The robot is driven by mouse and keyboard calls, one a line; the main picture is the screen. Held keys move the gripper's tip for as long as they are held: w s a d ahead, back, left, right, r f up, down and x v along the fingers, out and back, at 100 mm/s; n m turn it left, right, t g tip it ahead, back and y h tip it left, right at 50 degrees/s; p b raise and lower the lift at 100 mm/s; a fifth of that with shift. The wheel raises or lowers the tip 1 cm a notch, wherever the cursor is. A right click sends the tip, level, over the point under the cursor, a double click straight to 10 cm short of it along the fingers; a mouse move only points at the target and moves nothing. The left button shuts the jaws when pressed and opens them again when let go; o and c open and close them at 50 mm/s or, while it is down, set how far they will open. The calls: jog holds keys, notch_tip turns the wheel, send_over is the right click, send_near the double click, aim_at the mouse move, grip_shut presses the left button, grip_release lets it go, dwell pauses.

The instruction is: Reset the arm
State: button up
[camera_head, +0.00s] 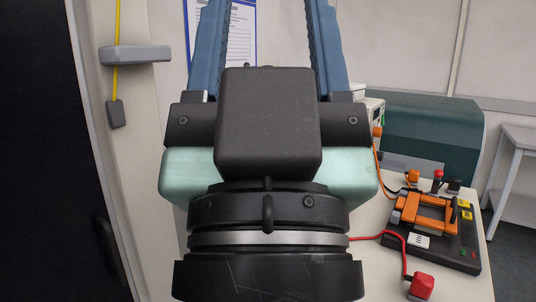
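My gripper (266,22) fills the middle of the head view, pointing up and away from me. It has a black wrist, a pale green body and two blue fingers. The fingers stand wide apart, with a wall and part of a posted sheet visible between them. Their tips are cut off by the top edge of the picture. Nothing shows between the visible parts of the fingers.
At right, an orange-and-black device (432,220) and a red block (421,286) on a cable sit on a pale bench. A dark green case (425,125) stands behind. A grey wall bracket (135,54) juts out at left. A dark panel (50,160) fills the far left.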

notch_tip(320, 180, up, 23)
jog(key=p, duration=2)
jog(key=shift+f, duration=0.2)
